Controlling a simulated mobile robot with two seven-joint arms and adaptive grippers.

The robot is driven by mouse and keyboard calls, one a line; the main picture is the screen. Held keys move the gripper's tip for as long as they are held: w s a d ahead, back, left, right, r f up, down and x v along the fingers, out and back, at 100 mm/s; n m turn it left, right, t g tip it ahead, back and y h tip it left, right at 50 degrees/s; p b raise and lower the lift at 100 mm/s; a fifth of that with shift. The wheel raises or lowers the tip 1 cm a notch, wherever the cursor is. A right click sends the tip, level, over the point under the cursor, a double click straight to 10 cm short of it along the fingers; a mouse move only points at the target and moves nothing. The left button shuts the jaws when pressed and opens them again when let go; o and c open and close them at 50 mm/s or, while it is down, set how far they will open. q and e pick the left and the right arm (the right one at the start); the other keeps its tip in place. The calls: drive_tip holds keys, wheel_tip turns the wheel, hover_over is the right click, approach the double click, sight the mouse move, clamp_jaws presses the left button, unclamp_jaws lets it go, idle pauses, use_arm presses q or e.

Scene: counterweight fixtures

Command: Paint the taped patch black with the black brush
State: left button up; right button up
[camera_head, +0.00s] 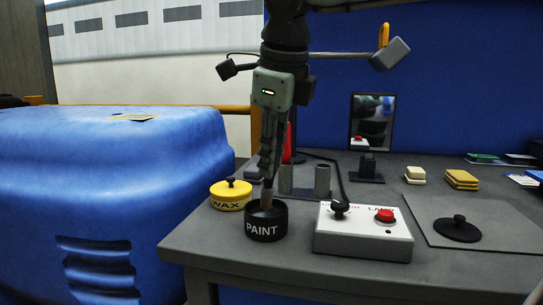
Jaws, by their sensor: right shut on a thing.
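My right gripper (267,165) comes down from the top and is shut on a brush (267,195), seen nearly edge-on. The brush points down into the black pot marked PAINT (266,222) at the table's front left. Its bristle end is hidden inside the pot, so I cannot tell the brush's colour there. The taped patch (134,117) shows as a small yellow-edged area on top of the large blue body (110,165) at the left. My left gripper is not in view.
A yellow WAX tin (231,194) stands left of the pot. Grey holder tubes (322,180) and a red object (288,145) stand behind. Yellow blocks (461,180) lie farther back.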

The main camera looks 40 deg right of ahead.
drive_tip(key=shift+f+b, duration=0.7)
drive_tip(key=shift+f, duration=0.05)
idle(1.7)
drive_tip(key=shift+r+p, duration=2.65)
drive_tip(key=shift+r, duration=0.95)
drive_tip(key=shift+f, duration=0.1)
